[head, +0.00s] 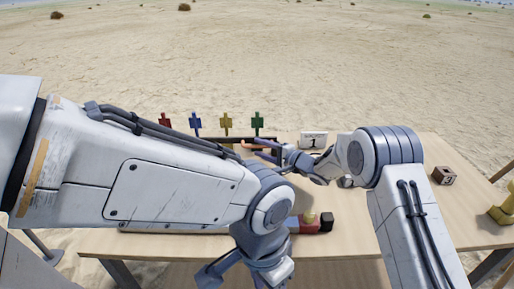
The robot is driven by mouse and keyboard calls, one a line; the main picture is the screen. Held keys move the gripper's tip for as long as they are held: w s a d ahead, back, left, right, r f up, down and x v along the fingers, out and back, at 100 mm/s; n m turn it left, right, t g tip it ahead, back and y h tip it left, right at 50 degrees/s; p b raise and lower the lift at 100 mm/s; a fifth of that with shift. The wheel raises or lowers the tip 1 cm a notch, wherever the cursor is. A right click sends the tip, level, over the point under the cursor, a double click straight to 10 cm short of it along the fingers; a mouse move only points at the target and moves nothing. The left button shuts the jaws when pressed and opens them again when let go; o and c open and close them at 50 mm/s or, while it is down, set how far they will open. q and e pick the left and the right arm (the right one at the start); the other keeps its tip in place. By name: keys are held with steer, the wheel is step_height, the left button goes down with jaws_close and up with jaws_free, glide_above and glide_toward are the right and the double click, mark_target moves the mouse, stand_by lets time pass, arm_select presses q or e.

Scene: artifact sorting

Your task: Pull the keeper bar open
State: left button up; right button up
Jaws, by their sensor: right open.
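A dark low rack or frame (232,138) stands at the back of the table, with red, blue, yellow and green markers rising behind it. I cannot clearly make out the keeper bar; a small orange-brown piece (258,143) shows at the rack's right part and may belong to it. My right gripper (272,151) is open, pointing left, close to that piece; I cannot tell whether they touch. My left arm crosses the front and hides much of the table and rack. My left gripper hangs low at the bottom, partly cut off, its jaws unclear.
On the wooden table (440,215), a white block marked 1 (313,140) stands behind my right gripper. A brown cube (443,175) and a yellow object (503,212) are at the right.

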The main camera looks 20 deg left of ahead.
steer(key=shift+x, duration=1.15)
jaws_close()
stand_by(0.6)
